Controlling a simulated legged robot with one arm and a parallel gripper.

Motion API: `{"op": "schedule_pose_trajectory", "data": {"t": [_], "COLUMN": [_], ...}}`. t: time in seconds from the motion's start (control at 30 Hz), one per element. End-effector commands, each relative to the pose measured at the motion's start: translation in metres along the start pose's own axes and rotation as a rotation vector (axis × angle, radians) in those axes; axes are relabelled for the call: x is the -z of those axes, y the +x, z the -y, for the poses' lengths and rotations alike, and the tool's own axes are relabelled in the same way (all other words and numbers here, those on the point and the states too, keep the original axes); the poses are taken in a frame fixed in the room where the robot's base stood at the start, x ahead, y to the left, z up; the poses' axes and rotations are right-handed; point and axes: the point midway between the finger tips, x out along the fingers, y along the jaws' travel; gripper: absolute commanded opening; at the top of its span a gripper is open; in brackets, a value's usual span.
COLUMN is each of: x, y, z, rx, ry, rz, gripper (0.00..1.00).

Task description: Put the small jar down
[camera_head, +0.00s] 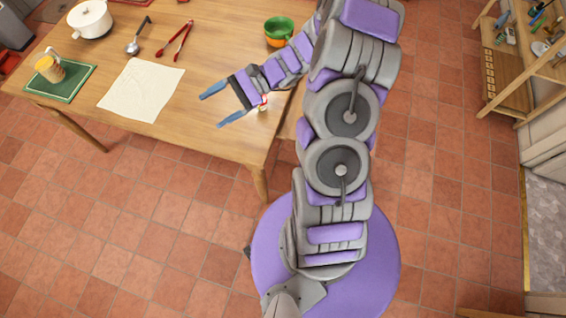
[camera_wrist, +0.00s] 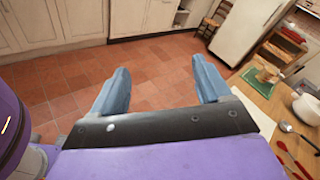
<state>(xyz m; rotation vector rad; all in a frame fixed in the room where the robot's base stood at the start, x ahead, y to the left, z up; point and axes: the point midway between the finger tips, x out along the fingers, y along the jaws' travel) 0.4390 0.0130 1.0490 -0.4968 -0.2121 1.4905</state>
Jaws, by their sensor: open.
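My gripper (camera_head: 210,110) is open, with two blue fingers spread over the near right part of the wooden table (camera_head: 215,75). In the wrist view the gripper (camera_wrist: 161,66) has nothing between its fingers. A small red and white item (camera_head: 263,103), perhaps the small jar, shows beside the gripper's base near the table's right edge. It is partly hidden by the gripper, and I cannot tell whether they touch. It does not show in the wrist view.
A pale cloth (camera_head: 140,90), red tongs (camera_head: 175,40), a ladle (camera_head: 138,37) and a white pot (camera_head: 90,18) lie to the left. A green board (camera_head: 58,80) holds a yellowish container (camera_head: 48,68). A green and orange pot (camera_head: 279,30) stands behind. A shelf (camera_head: 515,70) stands right.

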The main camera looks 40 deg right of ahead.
Motion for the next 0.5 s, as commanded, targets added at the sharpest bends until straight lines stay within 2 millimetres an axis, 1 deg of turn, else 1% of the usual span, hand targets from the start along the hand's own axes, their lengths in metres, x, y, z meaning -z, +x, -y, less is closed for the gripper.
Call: {"op": "schedule_pose_trajectory", "data": {"t": [0.03, 0.1, 0.23, 0.37, 0.5], "x": [-0.018, -0.038, -0.072, -0.101, -0.127], "y": [0.010, 0.020, 0.034, 0.042, 0.042], "z": [-0.005, -0.014, -0.036, -0.061, -0.088], "rx": [-0.067, -0.159, -0.323, -0.484, -0.650], "ry": [-0.039, -0.087, -0.176, -0.266, -0.365], "rz": [-0.007, -0.020, -0.052, -0.093, -0.149], "gripper": [0.77, 0.77, 0.77, 0.77, 0.77]}}
